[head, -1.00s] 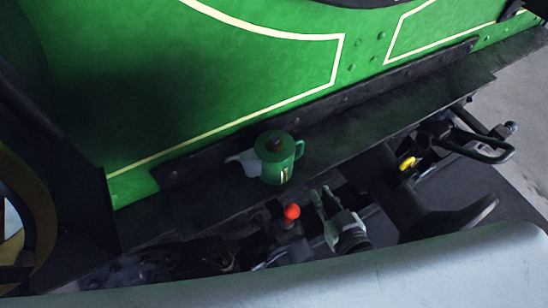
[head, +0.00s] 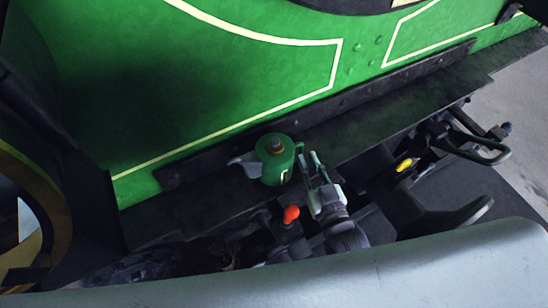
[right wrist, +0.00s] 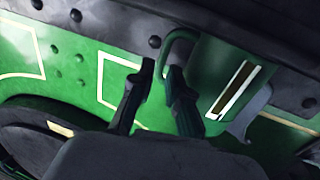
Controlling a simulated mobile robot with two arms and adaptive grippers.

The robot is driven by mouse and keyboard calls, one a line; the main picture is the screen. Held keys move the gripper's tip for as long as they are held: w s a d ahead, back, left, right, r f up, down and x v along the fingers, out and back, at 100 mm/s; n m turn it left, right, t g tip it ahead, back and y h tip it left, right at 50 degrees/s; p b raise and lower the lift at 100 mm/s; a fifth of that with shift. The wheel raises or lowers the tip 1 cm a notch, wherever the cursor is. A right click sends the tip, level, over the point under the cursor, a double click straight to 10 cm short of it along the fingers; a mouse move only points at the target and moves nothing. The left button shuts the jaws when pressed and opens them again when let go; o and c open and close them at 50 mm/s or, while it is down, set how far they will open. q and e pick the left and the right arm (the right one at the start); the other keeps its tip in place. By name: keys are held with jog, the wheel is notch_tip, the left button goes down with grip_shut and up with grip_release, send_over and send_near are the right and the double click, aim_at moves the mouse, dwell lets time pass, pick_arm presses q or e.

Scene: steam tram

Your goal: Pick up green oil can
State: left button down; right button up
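The green oil can (head: 274,166) stands upright on the dark ledge beside the green body panel. Its grey spout points left and its handle faces right. My right gripper (head: 309,160) is just right of the can, at the handle, with its fingers apart. In the right wrist view the can (right wrist: 228,82) is at the right, its handle (right wrist: 171,46) just beyond the fingertips of the right gripper (right wrist: 160,75). The fingers are open; I cannot tell whether either touches the handle. My left gripper does not show.
The green panel (head: 200,80) with cream lines rises behind the ledge (head: 400,110). A red knob (head: 291,213) stands just left of my right wrist. A yellow-tipped part (head: 404,164) and dark levers lie to the right. A pale curved surface (head: 400,265) fills the bottom.

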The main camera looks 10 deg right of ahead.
aim_at(302, 150)
jog(key=w, duration=0.2)
jog(key=w+p, duration=0.1)
jog(key=shift+w+a+f, duration=0.1)
jog(key=shift+w+a, duration=0.25)
jog(key=shift+w, duration=0.05)
jog(key=shift+w+f, duration=0.15)
jog(key=shift+w, duration=0.35)
grip_shut()
